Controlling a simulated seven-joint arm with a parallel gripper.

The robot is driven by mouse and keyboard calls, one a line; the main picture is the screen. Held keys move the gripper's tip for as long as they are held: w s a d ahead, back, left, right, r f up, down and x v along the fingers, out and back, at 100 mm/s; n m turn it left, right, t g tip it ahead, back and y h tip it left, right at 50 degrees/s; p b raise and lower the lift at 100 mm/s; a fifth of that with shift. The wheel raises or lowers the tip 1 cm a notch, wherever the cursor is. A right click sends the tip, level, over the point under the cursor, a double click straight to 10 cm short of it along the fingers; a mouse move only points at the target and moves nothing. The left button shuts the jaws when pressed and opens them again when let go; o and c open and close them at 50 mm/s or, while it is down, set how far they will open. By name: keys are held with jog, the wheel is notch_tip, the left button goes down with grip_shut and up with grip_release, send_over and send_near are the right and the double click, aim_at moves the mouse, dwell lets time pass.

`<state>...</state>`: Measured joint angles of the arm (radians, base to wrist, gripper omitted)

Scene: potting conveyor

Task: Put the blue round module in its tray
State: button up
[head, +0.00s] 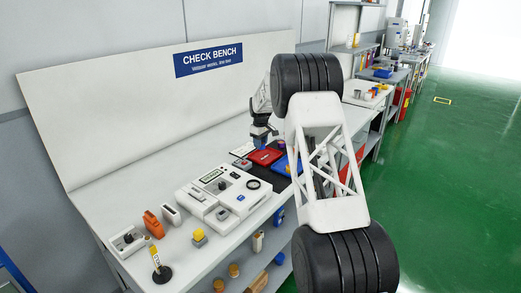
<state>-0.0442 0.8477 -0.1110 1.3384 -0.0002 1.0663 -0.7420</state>
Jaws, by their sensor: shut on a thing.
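My gripper (260,143) is at the far part of the bench, above the red tray (267,158). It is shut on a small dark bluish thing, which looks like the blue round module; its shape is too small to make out. The blue tray (280,168) lies just right of the red tray, partly hidden by my arm. A small purple-blue round piece (282,145) shows beyond the trays, next to my arm.
A white tester (222,197) with a display stands in front of the trays. A backboard (150,100) closes the bench's left side.

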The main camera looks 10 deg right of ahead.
jog(key=shift+f, duration=1.75)
jog(key=shift+f, duration=0.15)
jog(key=o, duration=1)
jog(key=shift+r, duration=6.15)
